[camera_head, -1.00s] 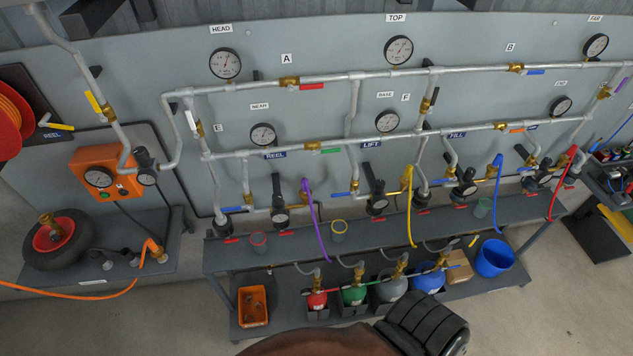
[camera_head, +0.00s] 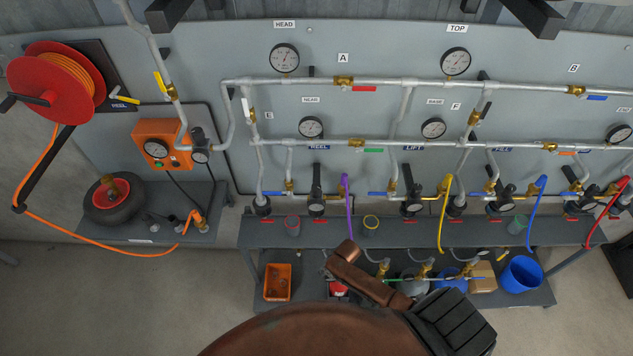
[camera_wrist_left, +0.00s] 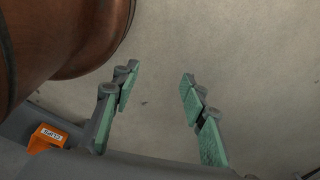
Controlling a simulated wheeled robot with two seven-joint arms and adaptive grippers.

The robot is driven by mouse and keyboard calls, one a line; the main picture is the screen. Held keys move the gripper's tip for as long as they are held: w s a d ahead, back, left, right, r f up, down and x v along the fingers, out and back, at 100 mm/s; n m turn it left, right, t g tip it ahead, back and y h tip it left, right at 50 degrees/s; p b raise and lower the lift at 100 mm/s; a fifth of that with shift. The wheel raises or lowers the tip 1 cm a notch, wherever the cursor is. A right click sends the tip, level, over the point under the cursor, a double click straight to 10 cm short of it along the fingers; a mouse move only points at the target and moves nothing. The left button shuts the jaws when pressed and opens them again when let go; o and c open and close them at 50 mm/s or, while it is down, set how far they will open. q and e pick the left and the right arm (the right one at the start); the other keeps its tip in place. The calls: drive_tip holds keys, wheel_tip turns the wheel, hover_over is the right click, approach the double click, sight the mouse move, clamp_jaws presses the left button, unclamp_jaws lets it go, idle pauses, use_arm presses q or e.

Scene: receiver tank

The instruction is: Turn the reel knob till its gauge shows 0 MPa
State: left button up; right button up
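A blue REEL plate (camera_head: 319,147) is on the grey panel. I cannot tell for certain that this gauge belongs to the knob. My left gripper (camera_wrist_left: 161,72) shows in the left wrist view, open and empty, its green-padded fingers apart over bare floor. It does not show in the head view and nothing shows it touching the knob. My right gripper is not in view.
A red hose reel (camera_head: 58,82) with orange hose hangs at the far left. An orange pump box (camera_head: 155,128) with a gauge is below it. An orange clips bin (camera_wrist_left: 48,138) is near my left gripper.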

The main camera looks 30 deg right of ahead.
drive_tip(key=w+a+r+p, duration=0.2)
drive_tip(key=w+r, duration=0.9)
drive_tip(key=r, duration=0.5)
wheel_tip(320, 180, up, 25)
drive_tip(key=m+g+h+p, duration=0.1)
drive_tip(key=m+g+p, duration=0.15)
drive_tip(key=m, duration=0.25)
hover_over(316, 186)
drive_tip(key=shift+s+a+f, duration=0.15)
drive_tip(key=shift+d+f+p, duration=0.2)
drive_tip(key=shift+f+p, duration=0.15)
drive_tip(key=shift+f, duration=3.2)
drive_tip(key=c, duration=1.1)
